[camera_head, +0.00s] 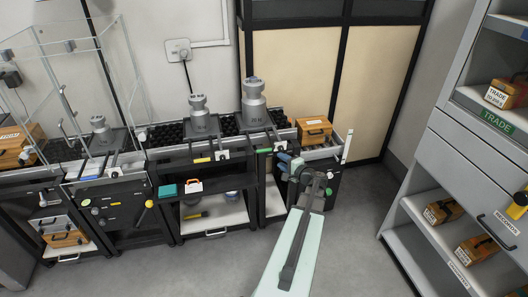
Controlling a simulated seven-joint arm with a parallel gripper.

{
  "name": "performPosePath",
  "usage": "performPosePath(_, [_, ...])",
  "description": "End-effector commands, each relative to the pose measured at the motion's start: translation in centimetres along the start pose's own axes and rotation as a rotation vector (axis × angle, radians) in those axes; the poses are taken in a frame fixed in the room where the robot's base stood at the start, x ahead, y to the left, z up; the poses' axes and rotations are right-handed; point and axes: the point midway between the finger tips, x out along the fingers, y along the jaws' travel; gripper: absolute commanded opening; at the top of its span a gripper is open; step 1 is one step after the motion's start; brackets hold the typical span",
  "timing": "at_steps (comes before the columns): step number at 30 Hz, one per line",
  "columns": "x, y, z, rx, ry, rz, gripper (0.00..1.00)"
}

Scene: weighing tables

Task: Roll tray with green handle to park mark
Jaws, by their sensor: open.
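A green handle (264,151) shows at the front edge of the roller bench, below the largest grey weight (254,108). The tray it belongs to is mostly hidden by the weight and bench rail, so I cannot tell its exact outline. My gripper (281,151) is open, just right of the green handle at the bench front. It looks close to the handle; I cannot tell whether they touch. My arm comes up from the bottom and covers part of the bench's right front. I cannot make out a park mark clearly.
Black rollers (172,133) run along the bench. A medium weight (199,118) stands by a yellow handle (202,160), and a small weight (102,132) is farther left. A wooden box (314,130) stands at the right end near a white post (347,146). Shelves (420,210) stand right.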

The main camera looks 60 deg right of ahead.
Motion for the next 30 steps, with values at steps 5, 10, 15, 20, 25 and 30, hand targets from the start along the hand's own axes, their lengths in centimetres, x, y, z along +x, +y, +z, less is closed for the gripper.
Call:
performPosePath(5, [2.1,0.1,-0.1,-0.004,-0.003,0.001,0.40])
performPosePath(10, [5.1,0.1,-0.1,-0.003,-0.004,0.001,0.40])
performPosePath(15, [8.1,0.1,-0.1,-0.004,-0.004,0.002,0.40])
performPosePath(20, [10.6,0.1,-0.1,-0.003,-0.003,0.002,0.40])
performPosePath(25, [12.5,0.1,0.0,-0.003,-0.003,0.002,0.40])
performPosePath(30, [13.3,0.1,0.0,-0.003,-0.002,0.002,0.40])
